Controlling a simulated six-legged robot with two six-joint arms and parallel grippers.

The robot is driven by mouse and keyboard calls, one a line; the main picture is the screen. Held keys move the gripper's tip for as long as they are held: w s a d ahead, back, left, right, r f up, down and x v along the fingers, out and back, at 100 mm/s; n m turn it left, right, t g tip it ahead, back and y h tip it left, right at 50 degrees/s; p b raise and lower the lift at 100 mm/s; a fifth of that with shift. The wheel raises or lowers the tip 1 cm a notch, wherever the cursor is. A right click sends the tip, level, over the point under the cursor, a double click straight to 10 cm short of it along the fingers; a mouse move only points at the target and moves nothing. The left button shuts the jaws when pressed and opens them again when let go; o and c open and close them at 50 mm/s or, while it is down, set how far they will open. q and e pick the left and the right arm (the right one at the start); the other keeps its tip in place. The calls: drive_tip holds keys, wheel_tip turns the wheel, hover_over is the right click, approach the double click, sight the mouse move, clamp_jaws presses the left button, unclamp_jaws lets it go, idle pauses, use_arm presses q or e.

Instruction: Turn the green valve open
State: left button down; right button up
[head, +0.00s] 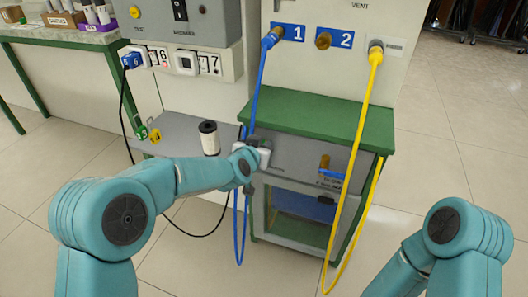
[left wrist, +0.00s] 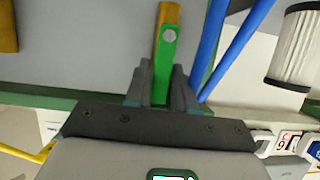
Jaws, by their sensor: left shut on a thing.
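The green valve handle (left wrist: 164,68) is a straight green lever with a round pale bolt and a brass-coloured part (left wrist: 169,15) at its far end. In the left wrist view it stands between the two fingers of my left gripper (left wrist: 162,88), which are shut on it. In the head view my left gripper (head: 257,155) is at the front left of the grey cabinet, and it hides the green valve there. A second valve, brass with a blue handle (head: 332,174), is on the cabinet front to the right. My right gripper is out of view; only part of its arm shows.
Blue hose (head: 258,85) hangs from port 1 close beside my left gripper; yellow hose (head: 357,135) hangs further right. A white filter cylinder (head: 209,138) stands on the grey shelf (head: 180,130) to the left. The cabinet's green top (head: 320,117) is clear.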

use_arm(q)
drive_tip(key=shift+a, duration=0.1)
idle(0.3)
drive_tip(key=c, duration=1)
unclamp_jaws()
drive_tip(key=shift+c, duration=0.2)
drive_tip(key=p+v, duration=0.2)
drive_tip(key=v, duration=1.4)
drive_tip(key=shift+a, duration=0.15)
drive_tip(key=shift+r, duration=0.1)
